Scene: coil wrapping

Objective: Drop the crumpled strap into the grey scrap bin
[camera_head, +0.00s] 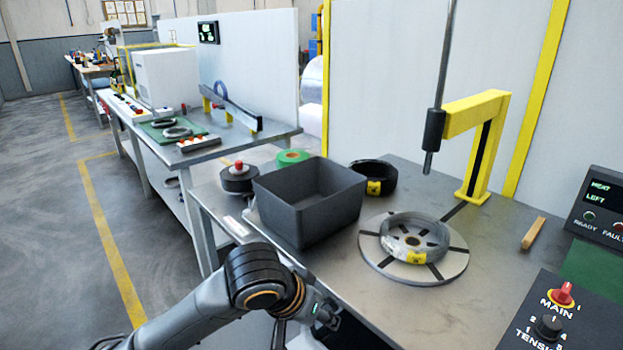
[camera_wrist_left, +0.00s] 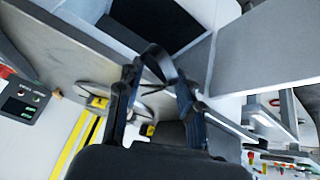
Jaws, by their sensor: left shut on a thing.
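The grey scrap bin (camera_head: 333,212) is an open square box on the near left part of the metal table. My left gripper (camera_head: 322,318) is low in the head view, at the table's near edge, in front of the bin and apart from it. In the left wrist view the gripper (camera_wrist_left: 158,80) is shut on the crumpled strap (camera_wrist_left: 161,62), a thin dark bent band between the fingertips. The strap cannot be made out in the head view. My right gripper is not in view.
A wrapped coil (camera_head: 428,240) lies on the round turntable (camera_head: 375,247) right of the bin. A black coil (camera_head: 388,180) and a green roll (camera_head: 292,157) lie behind the bin, with a dark spool (camera_head: 238,180) at its left. A yellow arm (camera_head: 470,112) stands behind the turntable.

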